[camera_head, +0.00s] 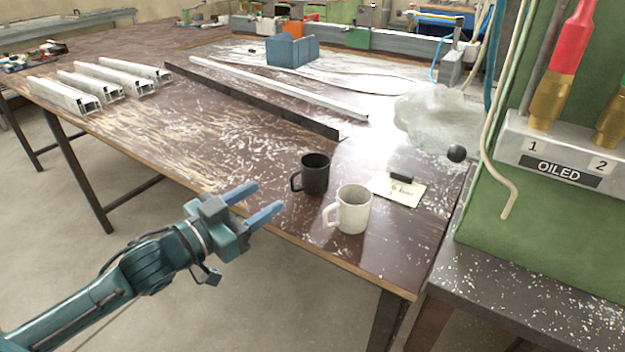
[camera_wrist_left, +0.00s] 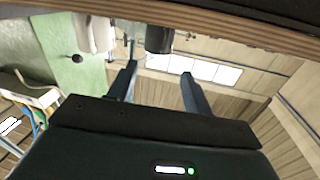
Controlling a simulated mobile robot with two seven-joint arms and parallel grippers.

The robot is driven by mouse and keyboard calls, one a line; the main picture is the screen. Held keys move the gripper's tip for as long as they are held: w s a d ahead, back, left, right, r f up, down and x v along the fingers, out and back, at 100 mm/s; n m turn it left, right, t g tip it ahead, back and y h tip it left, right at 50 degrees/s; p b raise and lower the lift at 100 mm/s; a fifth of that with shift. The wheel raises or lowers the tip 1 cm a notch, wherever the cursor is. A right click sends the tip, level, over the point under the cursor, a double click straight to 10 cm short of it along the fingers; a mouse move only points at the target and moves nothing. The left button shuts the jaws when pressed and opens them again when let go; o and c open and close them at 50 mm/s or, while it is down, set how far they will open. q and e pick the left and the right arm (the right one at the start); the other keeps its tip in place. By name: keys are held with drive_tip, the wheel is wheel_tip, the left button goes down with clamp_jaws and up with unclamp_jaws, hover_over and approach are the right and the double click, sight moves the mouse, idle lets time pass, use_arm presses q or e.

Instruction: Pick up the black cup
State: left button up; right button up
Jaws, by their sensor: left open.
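The black cup (camera_head: 314,175) stands upright near the front edge of the brown bench (camera_head: 250,150), its handle toward the left. My left gripper (camera_head: 268,196) is open and empty, to the left of the cup and apart from it, by the bench's front edge. Its two blue fingers point toward the cups. In the left wrist view, which looks upside down, the open fingers (camera_wrist_left: 160,72) show below the dark cup (camera_wrist_left: 160,40). My right gripper is not in view.
A speckled white mug (camera_head: 353,210) stands close to the black cup, to its right and nearer the front. A note card (camera_head: 398,190) with a dark block, a clear plastic bag (camera_head: 437,120) and a long dark bar (camera_head: 250,98) lie behind. The bench left of the cup is clear.

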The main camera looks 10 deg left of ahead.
sight(306, 175)
use_arm(q)
drive_tip(key=shift+f+x, duration=0.15)
drive_tip(key=shift+x, duration=2.15)
drive_tip(key=shift+f+x, duration=0.1)
drive_tip(key=shift+x, duration=2.25)
drive_tip(key=shift+s+d, duration=0.15)
drive_tip(key=shift+c, duration=0.5)
clamp_jaws()
